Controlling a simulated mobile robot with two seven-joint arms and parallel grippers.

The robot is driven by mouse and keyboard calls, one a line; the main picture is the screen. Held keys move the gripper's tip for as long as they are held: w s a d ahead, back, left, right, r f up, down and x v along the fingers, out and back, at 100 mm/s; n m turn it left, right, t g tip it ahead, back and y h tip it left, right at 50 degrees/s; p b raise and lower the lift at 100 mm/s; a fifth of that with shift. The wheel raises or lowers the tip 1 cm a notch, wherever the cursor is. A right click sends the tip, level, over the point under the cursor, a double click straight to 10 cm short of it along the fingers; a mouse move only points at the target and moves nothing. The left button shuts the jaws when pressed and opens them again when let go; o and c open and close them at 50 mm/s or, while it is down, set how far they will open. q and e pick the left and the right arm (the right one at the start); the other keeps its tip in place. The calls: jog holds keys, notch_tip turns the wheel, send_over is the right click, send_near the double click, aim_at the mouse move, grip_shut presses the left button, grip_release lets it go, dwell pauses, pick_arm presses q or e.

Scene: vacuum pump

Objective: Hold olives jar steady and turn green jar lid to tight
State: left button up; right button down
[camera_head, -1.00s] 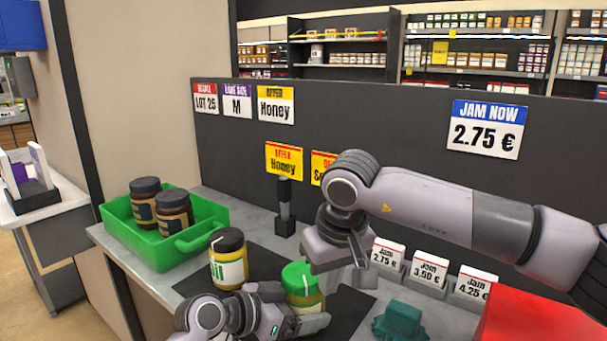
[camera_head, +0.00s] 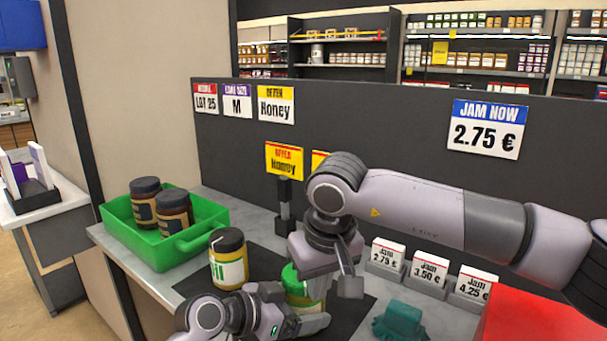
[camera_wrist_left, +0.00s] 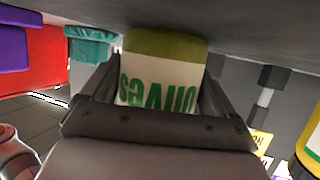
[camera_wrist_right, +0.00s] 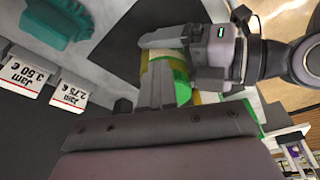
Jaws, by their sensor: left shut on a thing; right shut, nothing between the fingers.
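The olives jar (camera_head: 302,299) with its green lid (camera_head: 291,276) stands on the dark mat. My left gripper (camera_head: 310,322) is shut around the jar's body; the left wrist view shows the olives label (camera_wrist_left: 160,92) between its fingers. My right gripper (camera_head: 345,284) is shut and empty, beside the lid, and its hand hides the lid's right part in the head view. The right wrist view shows its closed fingers (camera_wrist_right: 160,85) alongside the green lid (camera_wrist_right: 182,88). I cannot tell whether they touch it or how tight the lid is.
A green crate (camera_head: 150,246) with two dark jars is further left. Price cards (camera_head: 430,268), a teal object (camera_head: 402,322) and a red box (camera_head: 535,322) lie to the right. A dark stand (camera_head: 285,205) is behind.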

jog(key=shift+s+a, duration=0.15)
jog(key=shift+a, duration=0.3)
jog(key=shift+a, duration=0.25)
jog(key=shift+a, duration=0.4)
jog(key=shift+s, duration=0.4)
jog(key=w+v, duration=0.1)
jog(key=v, duration=0.4)
jog(key=shift+a+r, duration=0.15)
jog(key=shift+r, duration=0.4)
